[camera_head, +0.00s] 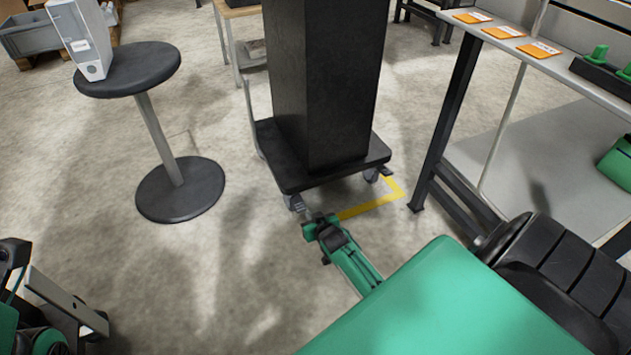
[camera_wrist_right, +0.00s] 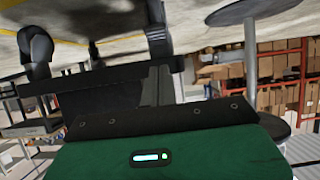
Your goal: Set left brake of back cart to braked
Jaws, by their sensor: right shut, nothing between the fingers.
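The cart (camera_head: 328,163) stands upright near the middle of the head view, with a low black deck and a tall black box (camera_head: 322,70) on it. A front-left caster (camera_head: 295,202) and a front-right caster (camera_head: 371,175) show under its near edge. My right gripper (camera_head: 309,224) is low, just in front of the front-left caster, shut and empty. I cannot tell whether it touches the caster or brake pedal. The brake's setting is too small to read. In the right wrist view, its fingers (camera_wrist_right: 158,86) are together. My left gripper's jaws are not visible.
A round black stool (camera_head: 128,70) with a white binder (camera_head: 82,40) stands left of the cart. A shelf rack (camera_head: 455,110) stands close on the right. A yellow floor line (camera_head: 370,207) runs by the cart. Floor between stool and cart is clear.

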